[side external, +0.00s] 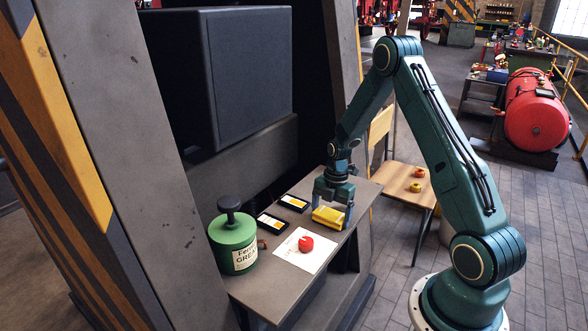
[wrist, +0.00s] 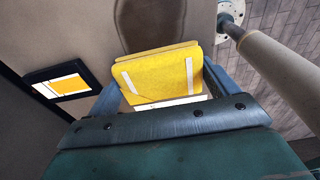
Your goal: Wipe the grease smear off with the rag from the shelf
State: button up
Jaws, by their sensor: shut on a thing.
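My gripper (side external: 333,205) is over the grey shelf (side external: 256,288) and shut on a folded yellow rag with pale stripes (side external: 329,218). In the wrist view, the rag (wrist: 160,76) sits between the two blue-grey fingers of the gripper (wrist: 160,88). The rag is low over the shelf top; I cannot tell whether it touches. A dark brown rounded patch (wrist: 150,25) shows on the surface just beyond the rag in the wrist view. It looks like the grease smear, and the rag hides its near end. I cannot pick out the smear in the side view.
A green grease tin (side external: 233,243) stands at the shelf's left end. A red round thing (side external: 305,243) sits on a white sheet (side external: 290,256) close to the rag. Two dark cards with yellow and white faces (side external: 271,222) lie along the back. A wooden stand (side external: 398,190) is at the right.

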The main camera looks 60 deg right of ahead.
aim_at(343, 206)
jog(key=shift+d+f, duration=0.1)
jog(key=shift+d, duration=4.9)
jog(key=shift+a, duration=5.85)
jog(key=shift+d, duration=5.7)
jog(key=shift+a, duration=5.55)
jog(key=shift+a+r, duration=0.15)
jog(key=shift+r, duration=3.95)
